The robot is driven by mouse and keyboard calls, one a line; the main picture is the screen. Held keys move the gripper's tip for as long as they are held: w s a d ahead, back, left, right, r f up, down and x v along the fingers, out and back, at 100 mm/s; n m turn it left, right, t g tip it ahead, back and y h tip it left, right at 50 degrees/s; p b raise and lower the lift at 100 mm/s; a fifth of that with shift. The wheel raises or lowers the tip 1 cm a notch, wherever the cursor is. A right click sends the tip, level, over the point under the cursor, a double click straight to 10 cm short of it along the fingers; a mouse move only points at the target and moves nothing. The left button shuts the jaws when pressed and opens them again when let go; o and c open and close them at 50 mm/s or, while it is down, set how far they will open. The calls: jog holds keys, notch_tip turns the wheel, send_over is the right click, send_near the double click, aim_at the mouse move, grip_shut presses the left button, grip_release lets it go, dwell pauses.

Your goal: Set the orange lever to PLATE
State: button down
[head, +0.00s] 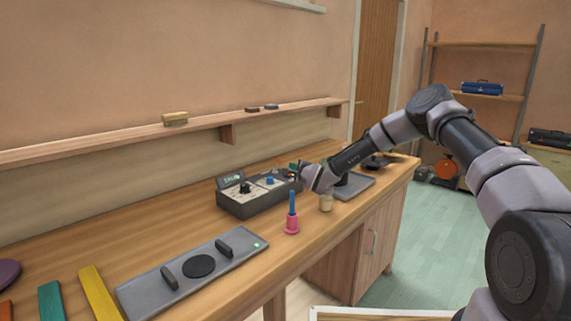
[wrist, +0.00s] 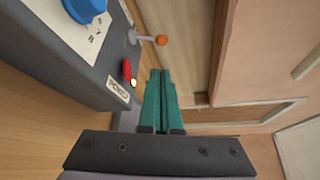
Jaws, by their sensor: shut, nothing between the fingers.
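The orange lever's ball knob (wrist: 161,40) shows in the wrist view on a short grey stem that sticks out from the dark control box (wrist: 70,75). The control box (head: 262,205) stands there on the bench. My gripper (wrist: 161,73) has green fingers, closed together and empty. In the wrist view the fingertips lie just below the orange ball, apart from it in the picture. In the head view my gripper (head: 294,168) is at the box's right end. No PLATE marking is legible.
The box carries a blue knob (wrist: 85,8), a red switch (wrist: 127,69) and a small label (wrist: 118,90). A grey panel (head: 145,290) lies front left. A wall shelf (head: 100,147) runs behind.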

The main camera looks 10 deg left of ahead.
aim_at(278, 160)
jog(key=x, duration=1)
jog(key=shift+s+a+r+n+t, duration=0.2)
jog(key=shift+s+a+n+t, duration=0.15)
jog(key=shift+n+t, duration=0.4)
dwell(0.5)
jog(key=shift+s+a+r+n+t+y, duration=0.15)
jog(key=shift+s+n, duration=0.1)
jog(key=shift+n, duration=0.35)
jog(key=shift+s+a+n+t+y, duration=0.15)
jog(key=shift+s+n, duration=0.1)
jog(key=shift+n, duration=0.3)
jog(key=shift+s+a+r, duration=0.15)
jog(key=shift+s+a, duration=0.15)
jog(key=shift+s, duration=0.05)
notch_tip(278, 160, up, 10)
